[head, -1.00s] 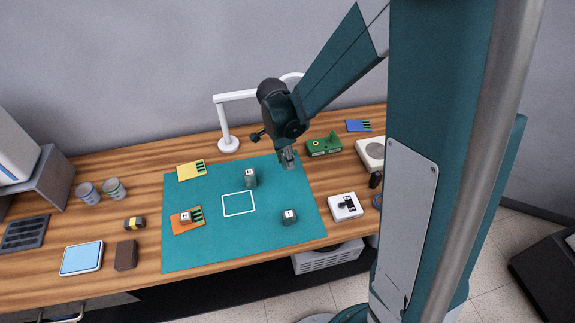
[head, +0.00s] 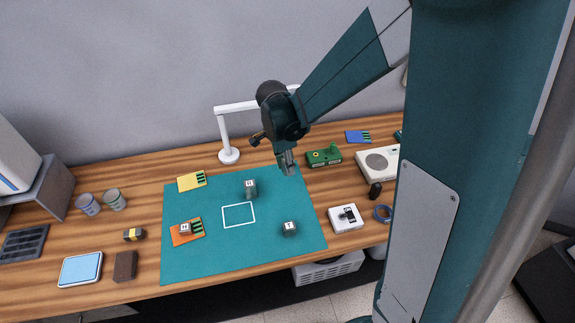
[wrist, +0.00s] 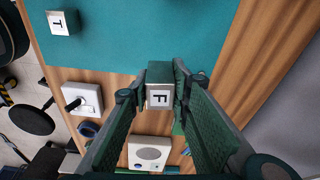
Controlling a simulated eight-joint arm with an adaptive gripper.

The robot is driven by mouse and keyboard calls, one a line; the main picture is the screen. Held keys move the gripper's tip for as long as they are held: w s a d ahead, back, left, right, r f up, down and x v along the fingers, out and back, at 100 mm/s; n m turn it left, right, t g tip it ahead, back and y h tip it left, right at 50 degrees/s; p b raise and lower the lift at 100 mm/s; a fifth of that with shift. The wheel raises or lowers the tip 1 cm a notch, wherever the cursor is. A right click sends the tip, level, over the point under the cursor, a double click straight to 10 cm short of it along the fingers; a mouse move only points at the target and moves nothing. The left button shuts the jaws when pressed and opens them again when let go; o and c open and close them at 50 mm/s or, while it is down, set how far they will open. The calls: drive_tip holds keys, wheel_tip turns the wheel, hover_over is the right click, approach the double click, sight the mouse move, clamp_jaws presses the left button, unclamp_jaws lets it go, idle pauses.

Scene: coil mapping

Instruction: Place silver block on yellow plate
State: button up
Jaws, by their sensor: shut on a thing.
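My gripper (head: 288,168) is above the back right edge of the teal mat. In the wrist view my gripper (wrist: 158,98) is shut on a silver block (wrist: 159,92) marked F, its lettered face toward the wrist camera. In the head view the held block is too small and covered to make out clearly. The yellow plate (head: 187,183), with dark green stripes on its right end, lies at the mat's back left, to the left of my gripper. No block is on it.
A grey block (head: 250,190) and another (head: 290,229) stand on the mat (head: 240,255); a third (head: 185,229) sits on the orange plate (head: 178,238). A white lamp (head: 228,156) stands behind. A green device (head: 322,157) is right of my gripper.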

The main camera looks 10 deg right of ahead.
drive_tip(key=shift+a, duration=0.1)
drive_tip(key=w+a+n, duration=0.4)
drive_tip(key=a, duration=0.4)
drive_tip(key=w+a+n, duration=0.4)
drive_tip(key=w+a, duration=0.1)
drive_tip(key=a, duration=0.4)
drive_tip(key=n+t+y, duration=0.2)
drive_tip(key=n, duration=0.7)
hover_over(192, 180)
drive_tip(key=shift+s+a+r+p, duration=0.15)
drive_tip(key=shift+s+r+p, duration=0.1)
drive_tip(key=shift+r+p, duration=0.15)
drive_tip(key=shift+f, duration=3.1)
drive_tip(key=shift+f, duration=0.1)
drive_tip(key=shift+f, duration=1.75)
drive_tip(key=shift+f+b, duration=0.2)
drive_tip(key=shift+b, duration=0.2)
drive_tip(key=o, duration=1)
